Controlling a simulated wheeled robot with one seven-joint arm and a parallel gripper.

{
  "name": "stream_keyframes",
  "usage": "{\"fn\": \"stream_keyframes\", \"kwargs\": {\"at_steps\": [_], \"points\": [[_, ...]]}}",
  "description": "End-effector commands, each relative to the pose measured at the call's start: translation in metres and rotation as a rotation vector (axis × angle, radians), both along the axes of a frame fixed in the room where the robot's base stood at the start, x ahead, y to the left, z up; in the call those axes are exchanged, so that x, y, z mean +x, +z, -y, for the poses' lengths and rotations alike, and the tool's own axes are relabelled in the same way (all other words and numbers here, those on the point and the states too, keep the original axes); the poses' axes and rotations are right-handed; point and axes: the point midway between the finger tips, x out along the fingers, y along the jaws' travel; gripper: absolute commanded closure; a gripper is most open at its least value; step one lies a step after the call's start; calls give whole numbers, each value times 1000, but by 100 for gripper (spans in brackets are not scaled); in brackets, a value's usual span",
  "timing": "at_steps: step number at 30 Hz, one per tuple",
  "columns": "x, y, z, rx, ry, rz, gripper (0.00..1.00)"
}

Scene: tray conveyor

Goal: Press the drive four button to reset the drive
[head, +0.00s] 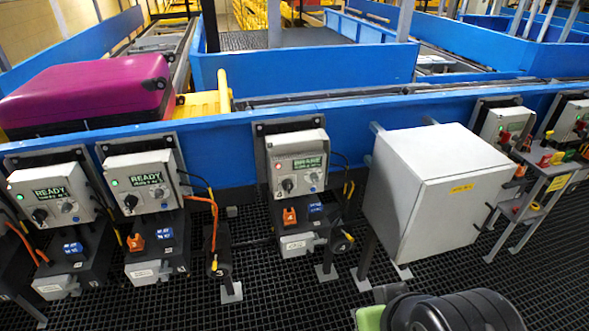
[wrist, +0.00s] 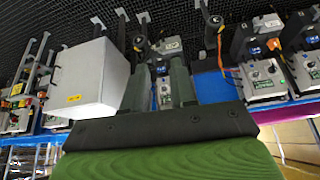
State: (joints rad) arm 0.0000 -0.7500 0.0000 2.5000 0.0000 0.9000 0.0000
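The drive four control box (head: 299,148) is grey-white, mounted on the blue rail left of a large cabinet. Its red light is lit and its green screen (head: 308,163) carries text too small to read. Below the screen are a black knob (head: 288,184) and a small pale round button (head: 313,178). In the wrist view, which is upside down, part of this box (wrist: 164,90) shows between my fingers; its button is not clear there. My gripper (wrist: 161,72) is open and empty, apart from the box. In the head view its fingers are not visible.
A large white cabinet (head: 437,190) stands just right of drive four. Two boxes at left, the nearer one (head: 140,180) with green lights, read READY. A magenta suitcase (head: 85,92) lies on the conveyor behind the blue rail (head: 225,140). Black grating floor (head: 270,280) lies in front.

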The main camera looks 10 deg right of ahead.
Motion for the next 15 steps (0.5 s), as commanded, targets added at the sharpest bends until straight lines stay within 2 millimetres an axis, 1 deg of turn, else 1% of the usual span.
{"fn": "stream_keyframes", "kwargs": {"at_steps": [1, 4, 5, 15], "points": [[0, 0, 0, 0, 0, 0, 82], [0, 0, 0, 0, 0, 0, 97], [0, 0, 0, 0, 0, 0, 100], [0, 0, 0, 0, 0, 0, 100]]}}
